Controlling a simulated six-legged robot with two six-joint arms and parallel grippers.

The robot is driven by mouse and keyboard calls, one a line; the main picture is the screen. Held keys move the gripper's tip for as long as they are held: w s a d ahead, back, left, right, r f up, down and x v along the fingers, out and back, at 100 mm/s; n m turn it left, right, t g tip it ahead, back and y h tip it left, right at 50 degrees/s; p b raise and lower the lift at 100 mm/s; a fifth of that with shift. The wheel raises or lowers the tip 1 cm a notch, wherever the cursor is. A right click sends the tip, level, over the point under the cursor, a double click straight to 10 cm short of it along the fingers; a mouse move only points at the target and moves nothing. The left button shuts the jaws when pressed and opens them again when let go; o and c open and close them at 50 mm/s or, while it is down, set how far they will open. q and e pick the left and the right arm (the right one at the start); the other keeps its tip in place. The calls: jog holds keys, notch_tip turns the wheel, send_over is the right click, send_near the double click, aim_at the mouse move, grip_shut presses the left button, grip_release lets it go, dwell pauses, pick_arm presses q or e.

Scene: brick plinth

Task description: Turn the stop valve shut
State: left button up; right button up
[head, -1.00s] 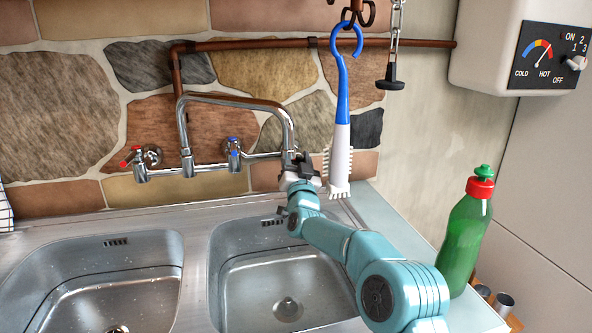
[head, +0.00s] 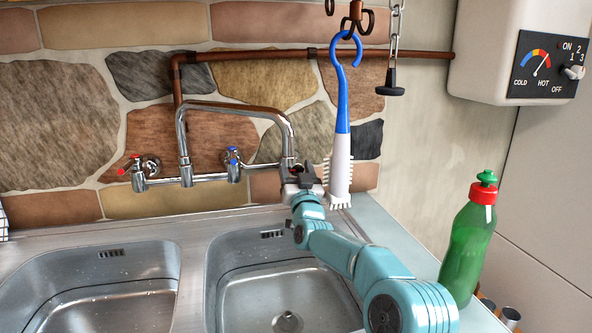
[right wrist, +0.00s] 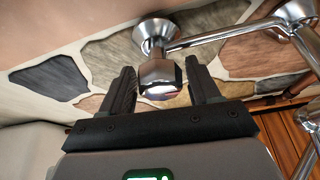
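A chrome fitting (right wrist: 160,75) with a round flange on the wall sits between the fingers of my right gripper (right wrist: 163,85) in the right wrist view. The fingers are spread on either side of it, and I cannot tell whether they touch it. Its near end shows a pale and dark reddish patch. The gripper mostly hides the fitting. A red-marked tap (head: 138,172) and a blue-marked tap (head: 233,165) are to the left. My left gripper is not in view.
A blue and white brush (head: 340,140) hangs from a hook just right of my right gripper. A black plug (head: 390,82) hangs on a chain. A green bottle (head: 468,245) stands right of my arm. The double sink (head: 195,270) lies below.

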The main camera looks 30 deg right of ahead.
jog(key=shift+o, duration=0.3)
jog(key=shift+s+a+f, duration=0.1)
jog(key=shift+s+f, duration=0.05)
pick_arm(q)
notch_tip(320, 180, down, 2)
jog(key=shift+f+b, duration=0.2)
jog(key=shift+b, duration=1.05)
pick_arm(e)
jog(key=v, duration=1.1)
jog(key=shift+s, duration=0.3)
jog(key=shift+a+f, duration=0.1)
